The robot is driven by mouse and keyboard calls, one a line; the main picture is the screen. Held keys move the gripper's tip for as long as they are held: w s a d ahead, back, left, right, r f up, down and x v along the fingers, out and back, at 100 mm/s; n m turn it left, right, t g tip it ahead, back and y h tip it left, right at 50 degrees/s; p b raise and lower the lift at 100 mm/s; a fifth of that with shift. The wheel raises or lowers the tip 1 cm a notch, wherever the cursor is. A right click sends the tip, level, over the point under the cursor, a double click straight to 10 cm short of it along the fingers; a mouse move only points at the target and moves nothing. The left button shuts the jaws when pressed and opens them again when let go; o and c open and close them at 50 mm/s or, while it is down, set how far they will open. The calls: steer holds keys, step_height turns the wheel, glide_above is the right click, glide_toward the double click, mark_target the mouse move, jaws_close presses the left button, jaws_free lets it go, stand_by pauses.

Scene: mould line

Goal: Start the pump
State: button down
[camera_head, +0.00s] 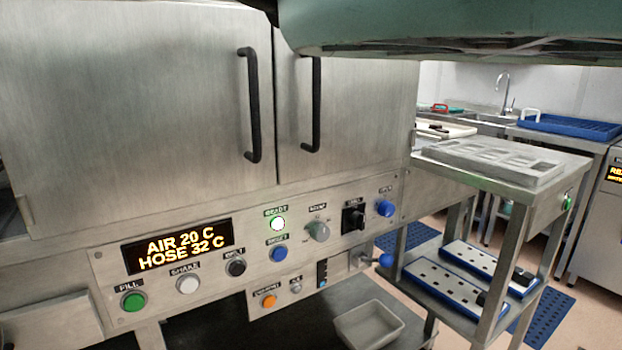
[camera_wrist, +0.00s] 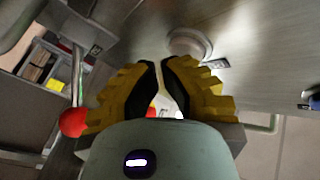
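The control panel (camera_head: 200,277) runs below the steel cabinet doors. Its amber display (camera_head: 178,246) reads AIR 20 C and HOSE 32 C. A grey rotary knob (camera_head: 318,231), a black switch (camera_head: 353,218) and a blue knob (camera_head: 385,208) are at its right. A green button (camera_head: 133,301) marked FILL is at far left. The label over the grey knob may read PUMP; I cannot be sure. My gripper (camera_wrist: 163,62) shows only in the wrist view, its yellow fingers close together with a narrow gap and nothing visibly held. A round pale metal part (camera_wrist: 190,43) lies just beyond the fingertips.
A white lit lamp (camera_head: 278,224) sits above a blue button (camera_head: 278,253); an orange button (camera_head: 268,300) is below. Black door handles (camera_head: 252,105) stick out. A steel cart (camera_head: 500,230) stands at right. A red ball (camera_wrist: 74,122) is beside my left finger in the wrist view.

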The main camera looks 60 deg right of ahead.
steer(key=shift+w+a, duration=0.1)
stand_by(0.4)
steer(key=shift+s+d, duration=0.2)
steer(key=shift+d, duration=0.15)
